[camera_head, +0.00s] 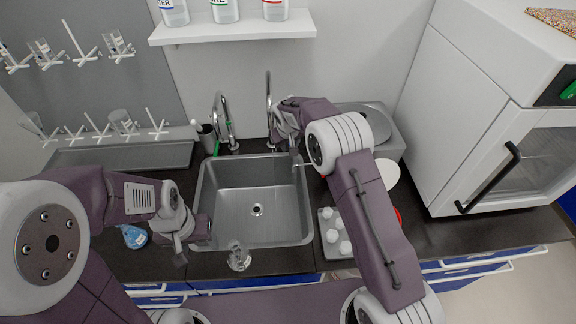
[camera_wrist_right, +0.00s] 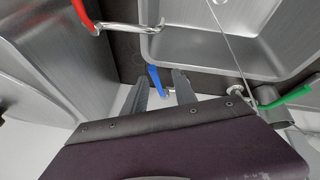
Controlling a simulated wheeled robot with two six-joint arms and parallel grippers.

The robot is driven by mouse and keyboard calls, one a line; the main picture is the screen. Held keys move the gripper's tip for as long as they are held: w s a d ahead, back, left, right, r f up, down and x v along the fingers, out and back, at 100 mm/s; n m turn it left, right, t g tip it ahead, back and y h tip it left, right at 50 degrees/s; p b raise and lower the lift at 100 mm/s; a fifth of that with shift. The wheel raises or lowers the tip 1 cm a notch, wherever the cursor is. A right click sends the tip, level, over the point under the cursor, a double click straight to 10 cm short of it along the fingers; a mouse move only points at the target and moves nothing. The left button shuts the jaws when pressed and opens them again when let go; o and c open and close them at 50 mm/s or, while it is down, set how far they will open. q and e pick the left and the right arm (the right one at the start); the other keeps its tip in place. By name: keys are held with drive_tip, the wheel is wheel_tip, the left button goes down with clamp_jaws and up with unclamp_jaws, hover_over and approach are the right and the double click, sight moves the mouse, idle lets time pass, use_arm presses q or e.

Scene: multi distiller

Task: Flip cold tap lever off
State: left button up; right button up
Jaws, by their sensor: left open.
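The blue cold tap lever (camera_wrist_right: 155,80) shows in the right wrist view, with its base by the wall behind the sink. My right gripper (camera_wrist_right: 163,86) is open, with one finger on either side of the blue lever. I cannot tell whether a finger touches it. In the head view the right gripper is behind the sink at the taps, and the blue lever is hidden there. A tall curved tap (camera_head: 268,100) stands beside the right gripper. My left gripper (camera_head: 193,243) is open and empty at the sink's front left corner.
The sink (camera_head: 235,215) is empty inside. Another tap (camera_head: 224,120) stands left; a green lever (camera_wrist_right: 285,97) and a red lever (camera_wrist_right: 82,14) show in the right wrist view. A glass beaker (camera_head: 238,258) and blue bottle (camera_head: 133,236) are near the left gripper. A white cabinet (camera_head: 460,110) bounds the right.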

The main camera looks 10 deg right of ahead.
drive_tip(key=s+a+b, duration=0.1)
drive_tip(key=s+b, duration=0.2)
drive_tip(key=s, duration=0.6)
drive_tip(key=shift+a, duration=0.4)
